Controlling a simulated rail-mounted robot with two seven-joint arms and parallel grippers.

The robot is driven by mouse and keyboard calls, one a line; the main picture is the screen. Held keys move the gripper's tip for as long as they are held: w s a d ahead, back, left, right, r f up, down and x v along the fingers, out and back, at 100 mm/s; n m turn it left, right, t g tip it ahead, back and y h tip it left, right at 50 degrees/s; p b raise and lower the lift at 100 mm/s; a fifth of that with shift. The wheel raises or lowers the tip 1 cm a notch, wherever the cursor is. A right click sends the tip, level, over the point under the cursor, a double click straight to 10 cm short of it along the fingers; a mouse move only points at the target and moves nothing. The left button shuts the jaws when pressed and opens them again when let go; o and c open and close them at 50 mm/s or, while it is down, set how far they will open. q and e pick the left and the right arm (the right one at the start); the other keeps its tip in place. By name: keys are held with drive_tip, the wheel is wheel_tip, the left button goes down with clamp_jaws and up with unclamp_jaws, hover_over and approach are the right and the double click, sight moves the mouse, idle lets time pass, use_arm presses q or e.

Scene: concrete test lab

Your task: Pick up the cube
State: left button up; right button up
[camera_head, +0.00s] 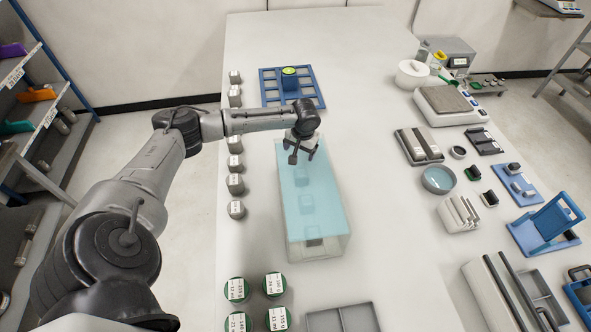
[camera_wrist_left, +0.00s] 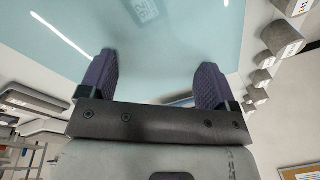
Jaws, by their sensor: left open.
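A clear tank (camera_head: 334,243) of pale blue liquid stands on the white table. Small grey cubes (camera_head: 306,203) show in a line through the liquid; it blurs their edges. In the left wrist view one labelled cube (camera_wrist_left: 145,10) shows faintly through the blue surface, ahead of the fingers and cut by the picture's top edge. My left gripper (camera_head: 303,153) points down over the far half of the tank. Its ridged purple fingers (camera_wrist_left: 155,82) are spread wide with nothing between them. Which cube the task means cannot be told. My right gripper is not in view.
Several labelled grey blocks (camera_head: 236,184) line the table left of the tank. A blue rack (camera_head: 270,94) with a green-topped piece (camera_head: 289,78) lies behind it. Green-lidded jars (camera_head: 274,284) and a grey tray (camera_head: 342,318) are in front. Scales (camera_head: 449,104) and tools crowd the right side.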

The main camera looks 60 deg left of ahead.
sight(301, 175)
use_arm(q)
drive_tip(key=f+n, duration=0.2)
drive_tip(key=f, duration=0.2)
drive_tip(key=d+f+n+h, duration=0.1)
drive_tip(key=f+n, duration=0.1)
drive_tip(key=f, duration=0.3)
drive_tip(key=f+n+b, duration=0.1)
drive_tip(key=f+n, duration=0.1)
drive_tip(key=f, duration=0.3)
drive_tip(key=shift+d+f+n+h, duration=0.1)
drive_tip(key=shift+d+n+h, duration=0.2)
drive_tip(key=shift+n, duration=0.1)
drive_tip(key=shift+c, duration=0.5)
drive_tip(key=c, duration=1.1)
